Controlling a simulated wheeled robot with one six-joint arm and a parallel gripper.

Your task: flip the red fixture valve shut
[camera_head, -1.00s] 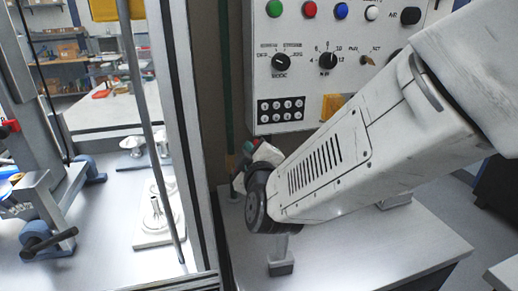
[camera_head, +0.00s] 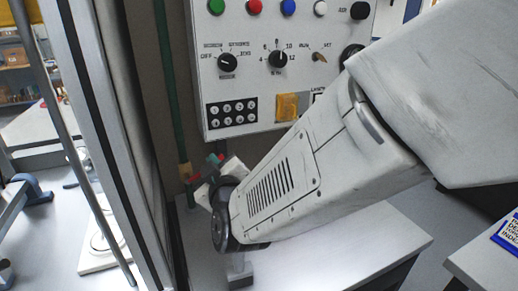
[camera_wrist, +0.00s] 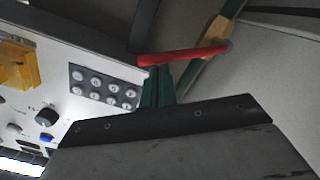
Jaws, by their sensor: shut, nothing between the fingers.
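The red valve handle (camera_wrist: 185,55) is a straight bar in the wrist view. It lies across the picture just beyond my fingertips. Its right end meets the brass valve body (camera_wrist: 217,33) on the green pipe (camera_wrist: 202,76). My gripper (camera_wrist: 158,72) is shut and empty, its two dark green fingers side by side. The fingertips are at the left part of the handle; I cannot tell whether they touch it. In the head view, the brass valve body (camera_head: 185,170) sits low on the pipe (camera_head: 168,85). The handle (camera_head: 213,158) shows only as a small red patch beside my gripper.
A white control panel (camera_head: 292,103) with knobs and buttons stands right of the pipe. It also shows in the wrist view (camera_wrist: 58,65), with a yellow part (camera_wrist: 18,66) on it. A glazed machine frame (camera_head: 115,130) is at the left. A grey bench top (camera_head: 340,255) lies below my arm.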

